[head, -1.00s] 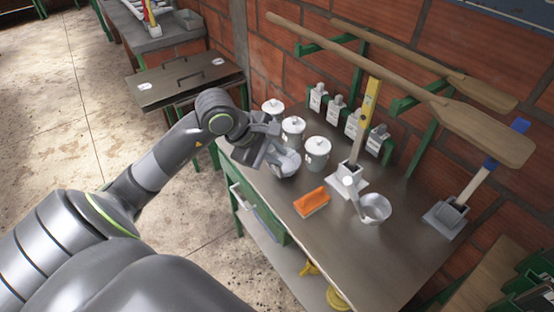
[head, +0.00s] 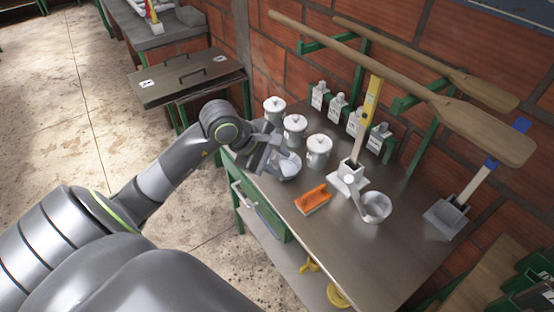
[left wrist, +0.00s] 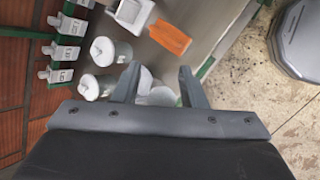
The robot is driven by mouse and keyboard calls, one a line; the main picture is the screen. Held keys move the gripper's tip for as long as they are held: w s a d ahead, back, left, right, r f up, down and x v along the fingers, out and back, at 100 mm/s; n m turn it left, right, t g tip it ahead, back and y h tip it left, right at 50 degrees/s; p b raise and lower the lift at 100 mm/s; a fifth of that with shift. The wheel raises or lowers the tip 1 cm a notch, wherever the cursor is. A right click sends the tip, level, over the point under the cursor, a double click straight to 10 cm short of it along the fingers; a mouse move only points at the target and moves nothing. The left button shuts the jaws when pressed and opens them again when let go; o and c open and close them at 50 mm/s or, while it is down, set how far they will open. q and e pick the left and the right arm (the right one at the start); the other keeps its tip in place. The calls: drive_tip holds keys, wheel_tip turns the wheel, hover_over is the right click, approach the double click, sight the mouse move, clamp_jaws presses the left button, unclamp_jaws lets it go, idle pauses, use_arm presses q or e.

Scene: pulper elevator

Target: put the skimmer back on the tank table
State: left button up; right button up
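A pale grey round bowl-like piece (head: 288,166), which may be the skimmer, is on or just above the steel table (head: 345,255) at its left edge. My left gripper (head: 272,160) is right beside it and hides part of it. In the left wrist view, my left gripper's fingers (left wrist: 160,84) are apart, with the pale piece (left wrist: 158,97) showing between and behind them. I cannot tell whether they touch it. My right gripper is not in view.
An orange block (head: 313,199) lies in front, beside a white holder (head: 349,178) with a yellow stick. Long wooden paddles (head: 390,75) hang on the brick wall. Another table (head: 185,82) stands at the back left.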

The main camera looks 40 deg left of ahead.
use_arm(q)
drive_tip(key=shift+r, duration=0.15)
drive_tip(key=shift+s+a+r, duration=0.25)
drive_tip(key=shift+s+r, duration=0.05)
drive_tip(key=shift+r, duration=0.15)
drive_tip(key=v, duration=1)
drive_tip(key=shift+s+r, duration=0.2)
drive_tip(key=shift+r, duration=0.05)
